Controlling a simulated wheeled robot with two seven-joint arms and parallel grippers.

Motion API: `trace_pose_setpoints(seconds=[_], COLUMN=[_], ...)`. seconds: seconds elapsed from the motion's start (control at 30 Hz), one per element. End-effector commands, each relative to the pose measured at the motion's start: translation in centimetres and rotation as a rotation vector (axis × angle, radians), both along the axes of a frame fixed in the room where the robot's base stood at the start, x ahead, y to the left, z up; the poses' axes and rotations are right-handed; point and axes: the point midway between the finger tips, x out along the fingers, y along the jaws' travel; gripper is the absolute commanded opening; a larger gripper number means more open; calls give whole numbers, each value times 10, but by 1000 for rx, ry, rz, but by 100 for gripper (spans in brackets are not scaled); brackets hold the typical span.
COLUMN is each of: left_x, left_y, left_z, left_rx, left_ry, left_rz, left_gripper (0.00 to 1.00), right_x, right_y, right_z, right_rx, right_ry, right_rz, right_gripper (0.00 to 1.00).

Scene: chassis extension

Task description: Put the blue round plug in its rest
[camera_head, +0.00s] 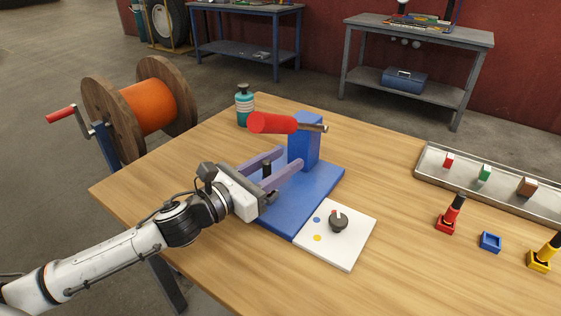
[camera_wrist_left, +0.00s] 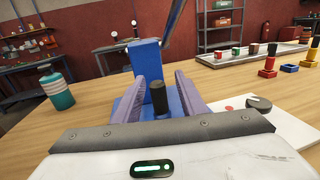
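A black upright cylinder (camera_head: 267,168) stands over the blue base (camera_head: 318,190); it looks like the grip of the blue round plug, whose lower part is hidden by my gripper. My left gripper (camera_head: 287,157) is open, its two purple fingers on either side of the cylinder with gaps. In the left wrist view the cylinder (camera_wrist_left: 160,97) stands between the spread fingers (camera_wrist_left: 159,80), touching neither visibly. The small blue square rest (camera_head: 490,242) lies empty on the table at the right, between the red rest (camera_head: 446,227) and the yellow rest (camera_head: 538,263). My right gripper is not in view.
A blue post (camera_head: 304,145) with a red-handled lever (camera_head: 272,123) rises just beyond my fingers. A white panel with a dark knob (camera_head: 338,222) lies to the right. Red and yellow plugs stand in their rests. A metal tray (camera_head: 500,191) lies behind; open wood separates panel and rests.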

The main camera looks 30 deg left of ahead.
Motion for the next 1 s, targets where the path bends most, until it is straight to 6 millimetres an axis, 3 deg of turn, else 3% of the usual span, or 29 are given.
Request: trace_pose_setpoints(seconds=[0.37, 1.0], left_x=[-4, -82], left_y=[2, 28], left_z=[-2, -2], left_rx=[1, -2], left_ry=[2, 4], left_rz=[1, 0], left_gripper=[38, 38], right_x=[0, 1], right_y=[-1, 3], right_z=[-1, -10], right_rx=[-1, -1], right_ry=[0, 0], right_rz=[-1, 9], right_gripper=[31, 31])
